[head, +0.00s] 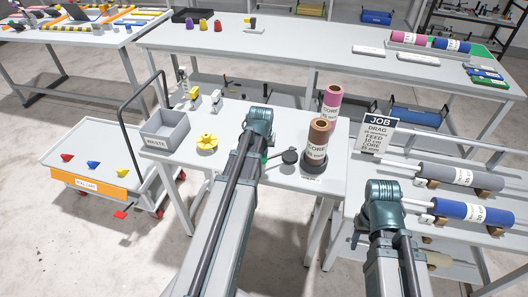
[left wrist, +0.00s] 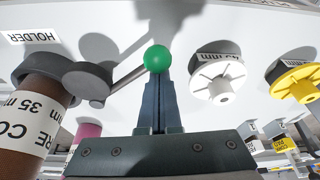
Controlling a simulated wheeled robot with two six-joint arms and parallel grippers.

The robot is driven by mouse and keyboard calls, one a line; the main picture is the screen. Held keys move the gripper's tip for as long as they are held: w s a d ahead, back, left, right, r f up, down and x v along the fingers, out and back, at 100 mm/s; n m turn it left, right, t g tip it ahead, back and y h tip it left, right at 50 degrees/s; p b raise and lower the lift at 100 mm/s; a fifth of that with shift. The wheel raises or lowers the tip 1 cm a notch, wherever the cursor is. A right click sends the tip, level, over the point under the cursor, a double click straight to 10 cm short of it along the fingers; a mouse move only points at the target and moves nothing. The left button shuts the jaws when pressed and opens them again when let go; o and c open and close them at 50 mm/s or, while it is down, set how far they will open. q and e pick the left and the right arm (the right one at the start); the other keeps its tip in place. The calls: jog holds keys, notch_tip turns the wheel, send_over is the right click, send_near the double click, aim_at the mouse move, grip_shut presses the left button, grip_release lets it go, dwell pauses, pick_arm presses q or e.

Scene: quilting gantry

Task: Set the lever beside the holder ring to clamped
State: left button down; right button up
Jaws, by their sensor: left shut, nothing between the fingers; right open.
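The lever beside the holder ring ends in a green ball knob (head: 264,158), which also shows in the left wrist view (left wrist: 157,58). Its grey rod runs to a dark round hub (head: 290,156) beside the black holder ring (head: 314,164). A brown core (head: 319,140) stands upright in the ring. My left gripper (left wrist: 158,84) is shut and empty, its fingertips right at the knob; I cannot tell whether they touch it. The left fingers are hidden by my arm in the head view. My right gripper (head: 361,236) is open by the right-hand bench, mostly hidden by its wrist.
A pink core (head: 332,98) stands behind the holder. A yellow spoked piece (head: 207,143) and a grey waste bin (head: 166,128) are to the left. In the left wrist view, a white spoked piece (left wrist: 217,82) sits near the fingers. A job sign (head: 377,134) stands at right.

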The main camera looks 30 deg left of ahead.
pick_arm(q)
jog(key=shift+s+d+n+y, duration=0.4)
jog(key=shift+s+d+n, duration=0.4)
jog(key=shift+n, duration=0.2)
jog(key=d+n, duration=0.1)
jog(key=s+d+n, duration=0.1)
jog(key=shift+d+n+g+y, duration=0.1)
jog(key=shift+n+g+y, duration=0.2)
jog(key=shift+g, duration=0.1)
jog(key=d+n, duration=0.2)
jog(key=d+n+g, duration=0.1)
jog(key=n, duration=0.1)
jog(key=shift+s+d+y, duration=0.3)
jog(key=shift+s+d, duration=0.05)
jog(key=shift+d, duration=0.65)
jog(key=shift+f, duration=0.1)
